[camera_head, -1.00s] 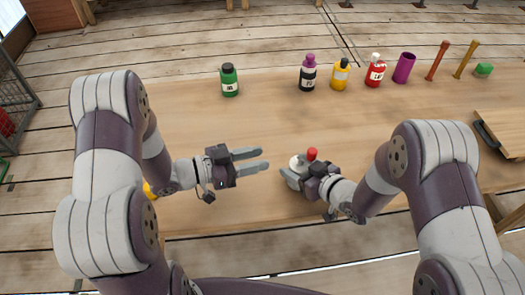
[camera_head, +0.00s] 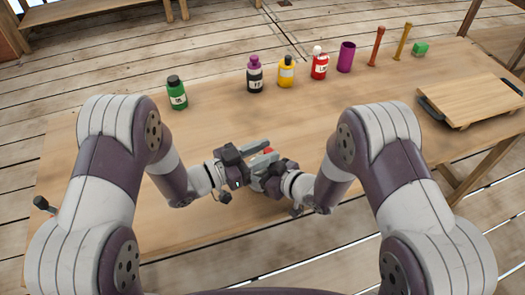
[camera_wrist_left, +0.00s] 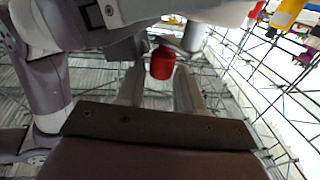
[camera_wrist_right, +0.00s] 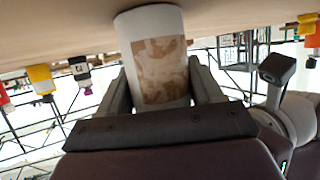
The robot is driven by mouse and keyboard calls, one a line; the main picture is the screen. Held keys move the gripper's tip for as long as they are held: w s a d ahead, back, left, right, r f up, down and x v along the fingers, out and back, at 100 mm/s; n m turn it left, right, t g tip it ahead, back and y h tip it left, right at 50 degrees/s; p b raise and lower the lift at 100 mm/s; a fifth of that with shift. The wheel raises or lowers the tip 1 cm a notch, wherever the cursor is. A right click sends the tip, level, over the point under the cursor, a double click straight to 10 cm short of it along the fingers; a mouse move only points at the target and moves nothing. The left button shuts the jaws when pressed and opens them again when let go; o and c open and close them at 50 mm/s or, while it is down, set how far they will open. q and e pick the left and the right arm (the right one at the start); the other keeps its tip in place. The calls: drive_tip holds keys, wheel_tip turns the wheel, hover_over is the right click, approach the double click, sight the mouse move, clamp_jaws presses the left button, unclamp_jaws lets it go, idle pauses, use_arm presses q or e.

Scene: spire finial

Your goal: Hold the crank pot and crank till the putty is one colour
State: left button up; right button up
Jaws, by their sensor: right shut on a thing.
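The crank pot (camera_wrist_right: 150,22) is a white cylinder in the right wrist view, with a side window showing putty (camera_wrist_right: 158,70) in mottled brown and pale patches. My right gripper (camera_wrist_right: 160,85) is shut on the pot, one finger on each side. The crank's red knob (camera_wrist_left: 162,62) shows in the left wrist view between the fingers of my left gripper (camera_wrist_left: 160,78), which is open with gaps beside the knob. In the head view the knob (camera_head: 268,150) is partly hidden, and my left gripper (camera_head: 262,155) and right gripper (camera_head: 266,174) are close together and hide most of the pot.
Along the table's far side stand a green bottle (camera_head: 177,94), black bottle (camera_head: 255,76), yellow bottle (camera_head: 286,72), red bottle (camera_head: 320,66), purple cup (camera_head: 346,57), two sticks and a green block (camera_head: 420,49). A wooden board (camera_head: 475,96) is at right. The table's middle is clear.

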use_arm(q)
clamp_jaws()
drive_tip(key=shift+m+g+h, duration=0.3)
drive_tip(key=shift+m+g, duration=0.1)
drive_tip(key=shift+g, duration=0.2)
drive_tip(key=m+g, duration=0.2)
drive_tip(key=g, duration=0.1)
drive_tip(key=m+g+h, duration=0.1)
drive_tip(key=g, duration=0.1)
drive_tip(key=a+m+g, duration=0.1)
drive_tip(key=m+g, duration=0.1)
drive_tip(key=g, duration=0.1)
drive_tip(key=shift+m+g+h, duration=0.3)
drive_tip(key=m+g+y, duration=0.1)
drive_tip(key=m+g, duration=0.1)
drive_tip(key=g, duration=0.1)
drive_tip(key=m+g+y, duration=0.1)
drive_tip(key=m+g, duration=0.2)
drive_tip(key=g, duration=0.2)
drive_tip(key=shift+a+m+g+y, duration=0.3)
drive_tip(key=shift+a+m+y, duration=0.05)
drive_tip(key=shift+m+y, duration=0.05)
unclamp_jaws()
